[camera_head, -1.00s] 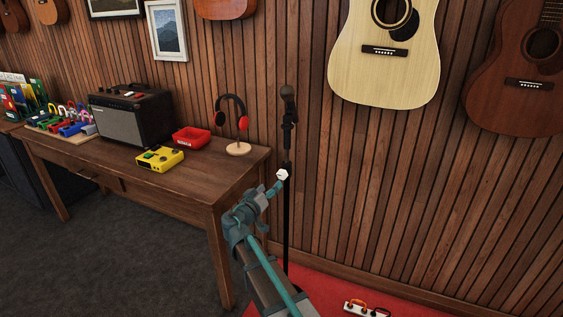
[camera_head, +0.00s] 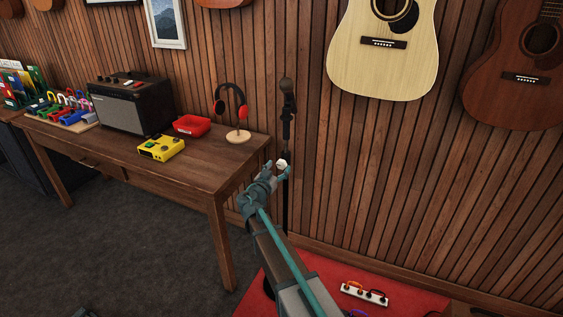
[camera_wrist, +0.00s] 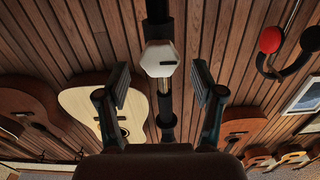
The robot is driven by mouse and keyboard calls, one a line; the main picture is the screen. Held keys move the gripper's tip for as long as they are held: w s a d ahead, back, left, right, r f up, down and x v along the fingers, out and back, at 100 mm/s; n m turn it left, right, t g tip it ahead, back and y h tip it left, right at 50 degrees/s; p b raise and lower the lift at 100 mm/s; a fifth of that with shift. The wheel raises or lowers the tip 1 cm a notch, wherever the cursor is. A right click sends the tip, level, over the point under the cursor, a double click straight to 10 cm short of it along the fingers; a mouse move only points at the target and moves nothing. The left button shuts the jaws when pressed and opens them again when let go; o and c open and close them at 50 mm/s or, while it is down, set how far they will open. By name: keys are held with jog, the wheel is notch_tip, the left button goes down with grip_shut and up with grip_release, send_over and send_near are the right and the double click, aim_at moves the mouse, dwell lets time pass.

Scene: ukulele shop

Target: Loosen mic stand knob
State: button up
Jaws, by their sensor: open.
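The mic stand (camera_head: 286,203) is a thin black pole with a microphone (camera_head: 287,87) on top. It stands upright in front of the slatted wall. Its white faceted knob (camera_head: 282,164) sits partway up the pole and has a dark mark on its face in the wrist view (camera_wrist: 158,60). My gripper (camera_head: 275,169) is open at the knob. In the wrist view my gripper (camera_wrist: 160,72) has one finger on each side of the knob, with a clear gap on both sides. Depth between fingertips and knob is hard to judge.
A wooden table (camera_head: 190,180) stands close left of my arm, with headphones on a stand (camera_head: 238,110), a red tray (camera_head: 192,125), a yellow pedal (camera_head: 161,148) and an amplifier (camera_head: 133,105). Guitars (camera_head: 385,50) hang behind. A white strip with knobs (camera_head: 365,294) lies on the red mat (camera_head: 415,300).

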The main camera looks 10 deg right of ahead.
aim_at(281, 164)
jog(key=shift+p+x, duration=0.4)
jog(key=shift+x, duration=1.35)
jog(key=c, duration=1.1)
jog(key=shift+f+n+b, duration=0.2)
jog(key=shift+n+b, duration=0.2)
jog(key=shift+b, duration=0.6)
jog(key=shift+r+n+b, duration=0.15)
jog(key=shift+n+b, duration=0.35)
jog(key=o, duration=1.1)
jog(key=shift+s, duration=0.1)
